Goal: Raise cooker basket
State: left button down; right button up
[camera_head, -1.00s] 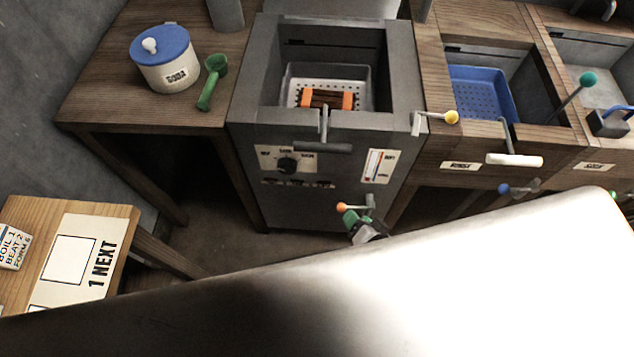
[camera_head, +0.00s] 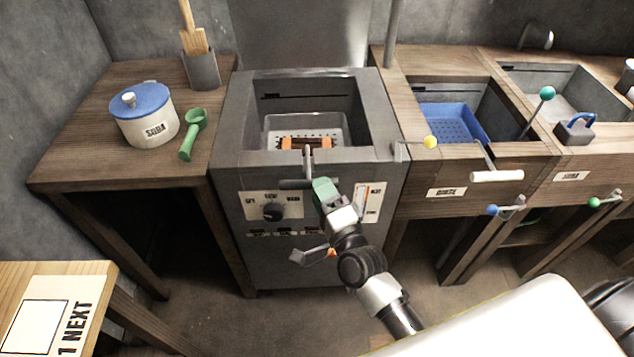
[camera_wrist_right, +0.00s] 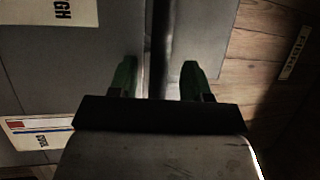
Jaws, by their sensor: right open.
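The cooker (camera_head: 232,150) is a grey box with an open well. Its light basket (camera_head: 345,125), with a perforated floor, sits down in the well with orange-ended brown pieces (camera_head: 306,143) in it. The basket's dark handle bar (camera_head: 292,184) hangs in front of the cooker's front wall. My right gripper (camera_head: 321,184), with green fingers, is open at the right end of this bar. In the right wrist view, the dark bar (camera_wrist_right: 161,45) runs between the two open fingers (camera_wrist_right: 157,72); I cannot tell if they touch it. My left gripper is out of view.
A dial (camera_head: 273,211) and an orange-knobbed lever (camera_head: 331,252) are on the cooker front, near my right arm. A yellow-knobbed lever (camera_head: 431,142) and blue basket (camera_head: 455,122) stand to the right. A soda pot (camera_head: 146,117) and green scoop (camera_head: 193,135) are on the left table.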

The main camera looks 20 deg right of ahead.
jog(key=shift+x, duration=1.4)
grip_shut()
